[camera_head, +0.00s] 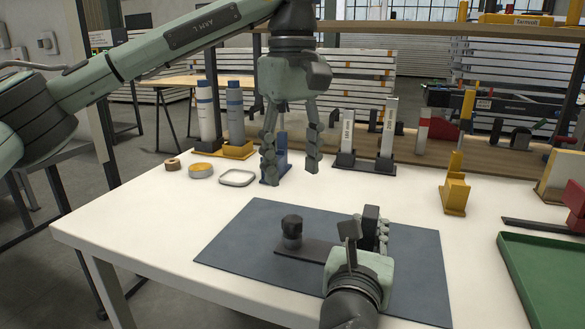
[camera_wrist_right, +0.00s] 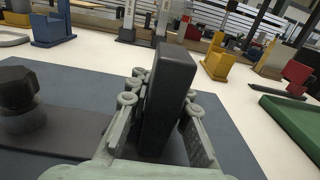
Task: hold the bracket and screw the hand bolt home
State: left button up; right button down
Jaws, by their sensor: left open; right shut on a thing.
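The bracket (camera_head: 306,250) lies on the blue-grey mat as a dark flat plate with an upright black block at its right end; the block (camera_wrist_right: 168,90) stands tall in the right wrist view. My right gripper (camera_head: 367,230) is shut on this block, with a finger on each side. The hand bolt (camera_head: 291,225) stands upright at the plate's left end, a black faceted knob above a dark grey round part; it also shows in the right wrist view (camera_wrist_right: 17,90). How deep its thread sits is hidden. My left gripper (camera_head: 292,176) points down, open and empty, above and behind the bolt.
The mat (camera_head: 240,240) covers the middle of the white table (camera_head: 130,222). A blue stand (camera_head: 274,167), a shallow tray (camera_head: 238,178) and rings (camera_head: 201,171) stand behind left. A yellow holder (camera_head: 454,195) stands right. A green tray (camera_head: 545,285) lies at the right edge.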

jog(key=shift+f, duration=0.2)
jog(key=c, duration=1.3)
grip_release()
jog(key=shift+r, duration=0.1)
jog(key=v, duration=1.2)
